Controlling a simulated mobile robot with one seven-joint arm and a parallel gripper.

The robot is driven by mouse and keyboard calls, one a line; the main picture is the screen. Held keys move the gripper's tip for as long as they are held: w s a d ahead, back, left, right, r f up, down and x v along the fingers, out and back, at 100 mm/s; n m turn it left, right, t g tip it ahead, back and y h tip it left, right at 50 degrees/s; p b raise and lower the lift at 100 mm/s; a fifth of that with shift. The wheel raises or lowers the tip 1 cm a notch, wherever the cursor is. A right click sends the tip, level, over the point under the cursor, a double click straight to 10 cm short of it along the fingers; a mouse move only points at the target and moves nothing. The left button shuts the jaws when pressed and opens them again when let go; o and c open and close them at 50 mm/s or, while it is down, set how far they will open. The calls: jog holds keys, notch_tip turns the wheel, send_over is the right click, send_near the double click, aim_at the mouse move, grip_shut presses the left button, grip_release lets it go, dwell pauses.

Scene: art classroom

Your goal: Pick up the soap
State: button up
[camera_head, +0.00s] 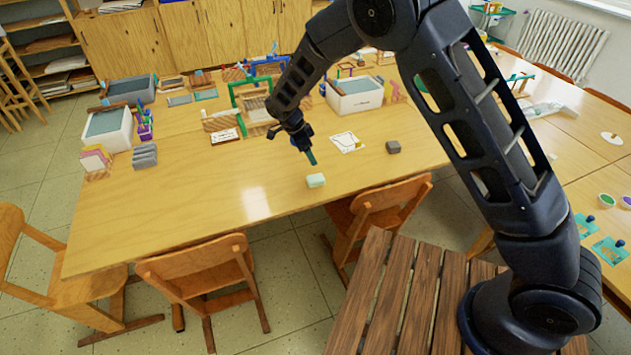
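A pale green block that looks like the soap (316,180) lies on the wooden table (200,200), close to its front edge. My gripper (309,153) points down over the table, just above and slightly behind the soap in the picture. A slim teal part shows at its tip; I cannot tell whether it is a finger or something held. The gap between the fingers is too small to make out. The soap is fully visible and seems apart from the gripper.
A dark grey block (393,147) and a white paper (347,142) lie nearby. White bins (355,100) and grey stacked blocks (145,157) stand farther off. Wooden chairs (203,272) line the front edge. The table's middle left is clear.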

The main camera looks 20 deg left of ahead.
notch_tip(320, 180, down, 3)
jog(key=s+a, duration=0.2)
send_over(315, 178)
jog(key=s+a, duration=0.2)
notch_tip(315, 178, down, 5)
jog(key=shift+w+a+r, duration=0.1)
jog(key=shift+w+r, duration=0.05)
jog(key=shift+r, duration=0.05)
jog(key=shift+w+x, duration=0.15)
jog(key=shift+x, duration=1.15)
jog(key=shift+w+x, duration=0.1)
jog(key=shift+x, duration=1.25)
jog(key=shift+r, duration=0.15)
jog(key=shift+c, duration=0.2)
jog(key=c, duration=1)
